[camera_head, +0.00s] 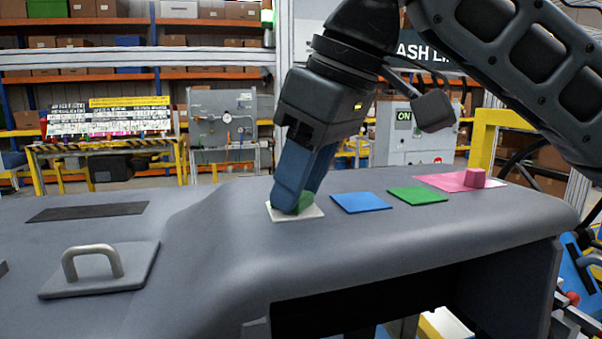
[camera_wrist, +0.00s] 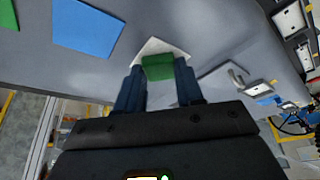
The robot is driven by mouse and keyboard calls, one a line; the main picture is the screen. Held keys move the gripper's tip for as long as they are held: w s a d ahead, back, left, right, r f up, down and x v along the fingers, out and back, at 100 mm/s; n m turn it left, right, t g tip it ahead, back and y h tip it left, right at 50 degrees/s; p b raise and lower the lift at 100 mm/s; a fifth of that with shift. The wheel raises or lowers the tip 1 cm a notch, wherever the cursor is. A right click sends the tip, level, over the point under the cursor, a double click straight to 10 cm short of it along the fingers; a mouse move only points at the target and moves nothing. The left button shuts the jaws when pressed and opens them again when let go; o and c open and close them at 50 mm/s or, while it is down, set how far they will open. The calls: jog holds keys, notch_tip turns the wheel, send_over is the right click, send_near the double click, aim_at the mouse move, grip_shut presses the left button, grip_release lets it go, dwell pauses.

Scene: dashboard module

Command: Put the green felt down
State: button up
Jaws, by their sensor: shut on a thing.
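The green felt (camera_head: 304,203) is a small green block between the fingers of my gripper (camera_head: 295,200). It shows more fully in the wrist view (camera_wrist: 158,67), with one blue finger of my gripper (camera_wrist: 157,80) on each side. My gripper is shut on it and points down over a white square (camera_head: 285,214) on the grey dashboard (camera_head: 390,235). The white square also shows behind the block in the wrist view (camera_wrist: 155,45). I cannot tell whether the block touches the square. The near finger hides much of the block in the head view.
Right of the white square lie a flat blue square (camera_head: 361,202), a flat green square (camera_head: 418,195) and a pink patch (camera_head: 445,180) bearing a pink block (camera_head: 475,177). A plate with a raised handle (camera_head: 92,262) is at left. A dark strip (camera_head: 88,211) lies behind it.

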jog(key=shift+f, duration=0.1)
jog(key=o, duration=1)
jog(key=v, duration=1.2)
jog(key=shift+b, duration=0.3)
